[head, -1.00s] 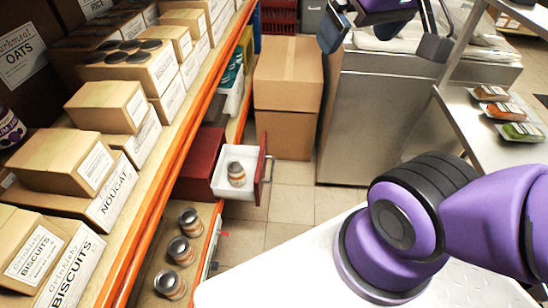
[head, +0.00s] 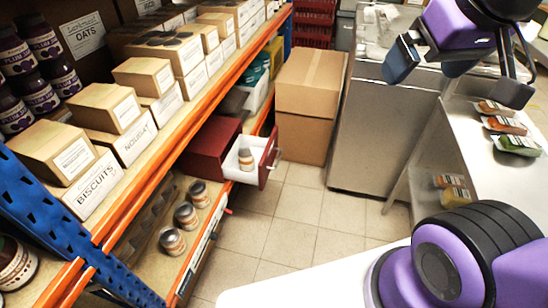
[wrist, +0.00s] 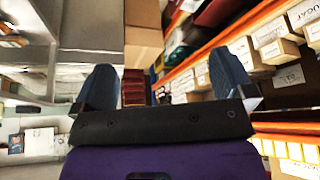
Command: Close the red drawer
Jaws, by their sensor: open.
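The red drawer (head: 271,160) is pulled out of its red cabinet (head: 210,146) on the lower shelf. Its white inside shows, and a jar with a grey lid (head: 245,160) stands in it. My gripper (head: 462,75) is at the upper right in the head view, well apart from the drawer and above it. In the wrist view my gripper (wrist: 168,85) has its two blue fingers spread with nothing between them. The drawer cannot be made out clearly in the wrist view.
Several jars (head: 186,215) stand on the lower shelf in front of the cabinet. Stacked cardboard boxes (head: 308,105) stand on the floor beyond the drawer. A steel cabinet (head: 375,130) is behind. The tiled floor (head: 310,215) right of the drawer is clear.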

